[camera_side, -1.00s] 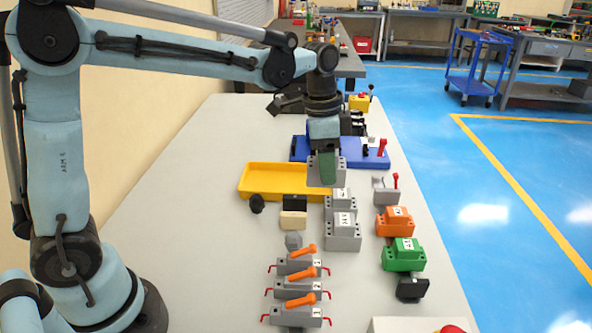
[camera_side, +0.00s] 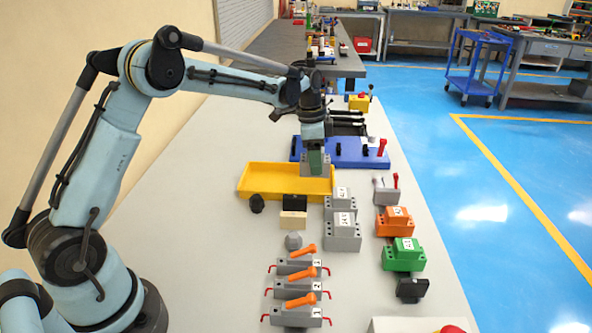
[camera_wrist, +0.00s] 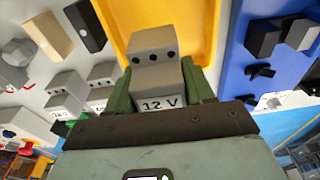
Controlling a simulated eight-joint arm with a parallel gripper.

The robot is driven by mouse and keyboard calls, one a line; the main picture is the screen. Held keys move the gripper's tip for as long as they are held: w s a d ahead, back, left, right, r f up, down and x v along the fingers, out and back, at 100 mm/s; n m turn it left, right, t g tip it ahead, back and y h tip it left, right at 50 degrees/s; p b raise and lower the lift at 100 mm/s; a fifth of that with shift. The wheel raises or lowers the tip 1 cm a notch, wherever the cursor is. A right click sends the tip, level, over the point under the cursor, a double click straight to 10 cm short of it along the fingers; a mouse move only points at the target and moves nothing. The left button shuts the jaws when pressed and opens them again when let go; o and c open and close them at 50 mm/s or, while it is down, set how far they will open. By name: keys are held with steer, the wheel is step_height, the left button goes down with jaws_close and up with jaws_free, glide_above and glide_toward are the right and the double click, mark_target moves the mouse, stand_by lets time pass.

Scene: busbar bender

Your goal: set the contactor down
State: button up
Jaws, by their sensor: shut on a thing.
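My gripper (camera_side: 316,163) is shut on a grey contactor (camera_side: 327,169), which shows at both sides of the finger in the side view. In the wrist view, the contactor (camera_wrist: 153,52) sits between the two green fingers, with dark round holes on its steps and a "12 V" label. In the side view it appears at the right end of the yellow tray (camera_side: 262,190), close to the blue base plate (camera_side: 350,160). Its underside is hidden, so I cannot tell whether it touches anything.
Two grey blocks (camera_side: 343,232) stand in front of the tray. An orange block (camera_side: 394,220) and a green block (camera_side: 403,256) stand to their right. Black and beige blocks (camera_side: 293,220) lie near the tray's front. Grey units with orange levers (camera_side: 297,290) are nearer. The table's left side is clear.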

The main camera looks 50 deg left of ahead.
steer(key=shift+w+a+f, duration=0.15)
steer(key=shift+a+f, duration=0.25)
steer(key=shift+a, duration=0.05)
steer(key=shift+f, duration=1.9)
steer(key=o, duration=1.3)
steer(key=shift+f, duration=0.15)
